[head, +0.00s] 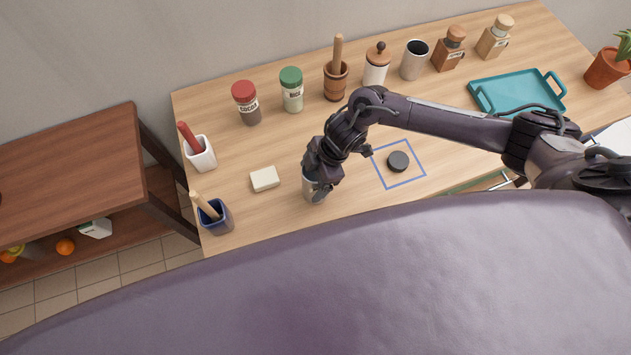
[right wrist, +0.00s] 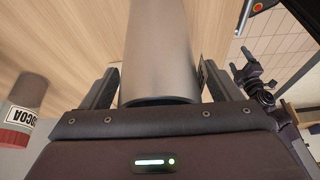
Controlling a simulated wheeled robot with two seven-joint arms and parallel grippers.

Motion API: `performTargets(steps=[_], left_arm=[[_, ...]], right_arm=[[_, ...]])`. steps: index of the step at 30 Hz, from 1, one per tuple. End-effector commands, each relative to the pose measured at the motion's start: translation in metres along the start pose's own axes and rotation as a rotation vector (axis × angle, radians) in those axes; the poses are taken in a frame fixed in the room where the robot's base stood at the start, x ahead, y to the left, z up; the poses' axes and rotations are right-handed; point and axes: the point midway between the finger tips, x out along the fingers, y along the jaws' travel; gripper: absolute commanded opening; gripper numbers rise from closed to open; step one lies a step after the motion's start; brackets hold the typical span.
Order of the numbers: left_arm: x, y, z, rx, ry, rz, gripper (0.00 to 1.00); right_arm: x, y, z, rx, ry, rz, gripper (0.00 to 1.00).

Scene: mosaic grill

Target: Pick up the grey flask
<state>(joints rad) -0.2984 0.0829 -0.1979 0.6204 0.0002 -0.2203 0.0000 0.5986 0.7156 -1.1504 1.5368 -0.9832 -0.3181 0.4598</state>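The grey flask (head: 311,190) stands on the wooden table near its front edge, mostly hidden in the head view by my right gripper (head: 318,192), which comes down over it. In the right wrist view the grey flask (right wrist: 158,50) is a smooth grey cylinder between the two fingers of my right gripper (right wrist: 160,80). One finger is on each side, close to the flask, with what look like narrow gaps. The fingers appear open around it.
A cream block (head: 264,179) and blue cup (head: 215,217) stand left of the flask. A black puck (head: 398,161) lies in a blue square outline to the right. Jars, including cocoa (head: 246,103), and a metal cup (head: 413,60) line the back. A teal tray (head: 520,93) is at right.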

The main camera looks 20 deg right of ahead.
Motion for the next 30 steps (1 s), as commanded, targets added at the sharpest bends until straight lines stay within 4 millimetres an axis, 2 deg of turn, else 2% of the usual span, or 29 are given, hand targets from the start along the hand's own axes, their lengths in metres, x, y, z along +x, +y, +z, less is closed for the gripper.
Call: performTargets(steps=[2, 16, 25, 30], left_arm=[[0.0, 0.0, 0.0, 0.0, 0.001, 0.0, 0.76], [0.0, 0.002, -0.001, 0.0, 0.001, 0.003, 0.76], [0.0, 0.005, -0.001, 0.001, 0.001, 0.006, 0.76], [0.002, 0.005, 0.0, 0.001, 0.0, 0.006, 0.76]], right_arm=[[0.0, 0.0, 0.0, 0.0, 0.0, 0.0, 0.74], [-0.001, 0.0, 0.0, 0.0, 0.001, 0.0, 0.12], [-0.002, 0.001, -0.002, 0.0, 0.002, 0.002, 0.1], [-0.014, 0.002, -0.007, -0.001, 0.004, 0.003, 0.1]])
